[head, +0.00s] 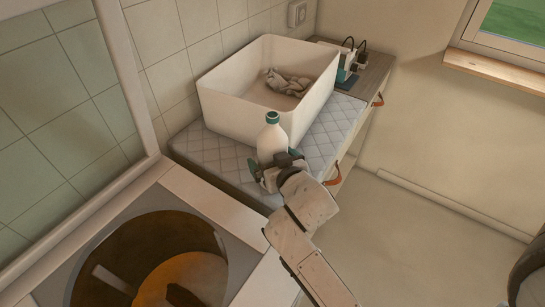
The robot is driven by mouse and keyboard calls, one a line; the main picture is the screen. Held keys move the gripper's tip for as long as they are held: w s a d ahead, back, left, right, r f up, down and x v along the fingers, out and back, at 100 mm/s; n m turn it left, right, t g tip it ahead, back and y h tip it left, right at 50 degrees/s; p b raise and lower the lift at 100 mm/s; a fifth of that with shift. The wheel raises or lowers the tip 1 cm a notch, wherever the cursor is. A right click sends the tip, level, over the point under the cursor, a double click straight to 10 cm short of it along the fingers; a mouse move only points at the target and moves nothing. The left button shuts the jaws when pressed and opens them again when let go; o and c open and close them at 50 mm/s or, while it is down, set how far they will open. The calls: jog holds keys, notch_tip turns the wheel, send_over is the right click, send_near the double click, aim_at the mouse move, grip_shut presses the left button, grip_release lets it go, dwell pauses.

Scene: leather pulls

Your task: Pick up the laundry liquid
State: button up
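A white bottle (270,142) with a teal cap, which looks like the laundry liquid, stands upright on the quilted grey mat (336,122), in front of the white tub. My gripper (267,176) is at the bottle's lower part, reaching in from the front right. One dark finger shows at the bottle's left side and dark gripper parts show at its right. The gripper hides the bottle's base. I cannot tell whether the fingers press on the bottle or stand apart from it.
A large white tub (222,105) holding a crumpled grey cloth (287,83) stands right behind the bottle. Small items (348,62) stand at the counter's back right. Leather pulls (333,176) stick out from the drawer fronts. An open round drum (150,262) is at lower left.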

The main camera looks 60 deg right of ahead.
jog(key=c, duration=1.4)
jog(key=shift+r, duration=0.1)
